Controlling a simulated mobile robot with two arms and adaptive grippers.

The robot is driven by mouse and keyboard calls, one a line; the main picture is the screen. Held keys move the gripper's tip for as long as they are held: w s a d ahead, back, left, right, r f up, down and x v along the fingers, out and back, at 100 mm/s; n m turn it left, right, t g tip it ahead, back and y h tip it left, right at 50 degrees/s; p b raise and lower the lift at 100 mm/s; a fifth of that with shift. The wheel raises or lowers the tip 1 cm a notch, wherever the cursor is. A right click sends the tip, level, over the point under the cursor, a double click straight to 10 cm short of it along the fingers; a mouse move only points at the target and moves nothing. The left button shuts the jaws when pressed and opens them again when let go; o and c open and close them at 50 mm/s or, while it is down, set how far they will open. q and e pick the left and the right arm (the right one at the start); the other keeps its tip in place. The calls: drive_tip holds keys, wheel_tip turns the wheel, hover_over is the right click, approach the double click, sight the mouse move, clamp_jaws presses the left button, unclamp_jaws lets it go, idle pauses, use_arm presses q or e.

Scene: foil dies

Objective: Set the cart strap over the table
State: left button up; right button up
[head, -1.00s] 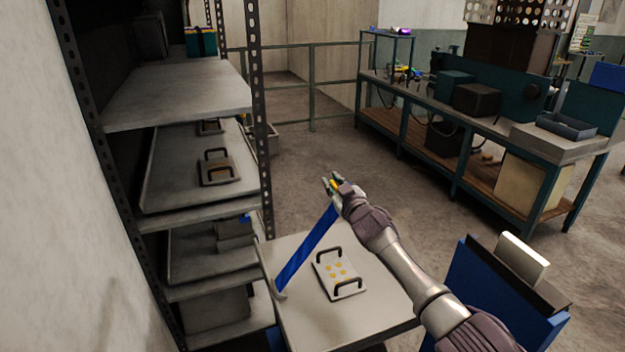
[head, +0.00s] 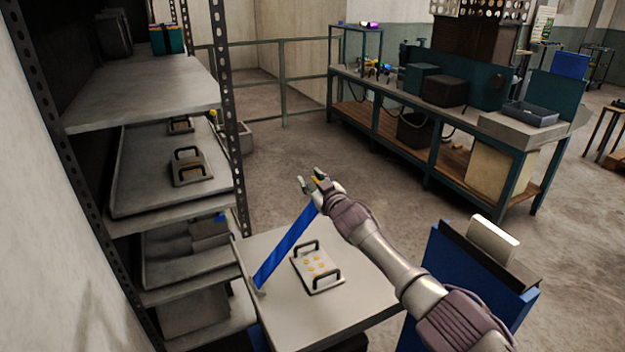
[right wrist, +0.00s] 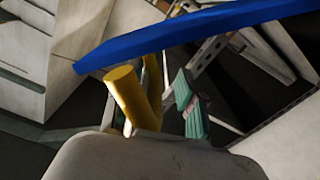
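The blue cart strap (head: 287,245) slants from the left edge of the small grey table (head: 345,315) up to my right gripper (head: 312,180). The gripper is above the table's far side, and the strap hangs straight in the air over the table's left part. In the right wrist view, the strap (right wrist: 190,32) crosses in front of the teal-padded fingers (right wrist: 155,108). A yellow grip (right wrist: 130,95) sits between these fingers, and they appear closed on it. How the strap's lower end is fastened is too small to tell. My left gripper is not in view.
A metal rack (head: 160,100) with similar plates stands close on the left. A workbench (head: 470,125) stands at the back right. Open floor (head: 265,165) lies beyond the table.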

drive_tip(key=shift+d+r, duration=0.1)
idle(0.3)
drive_tip(key=v, duration=1.2)
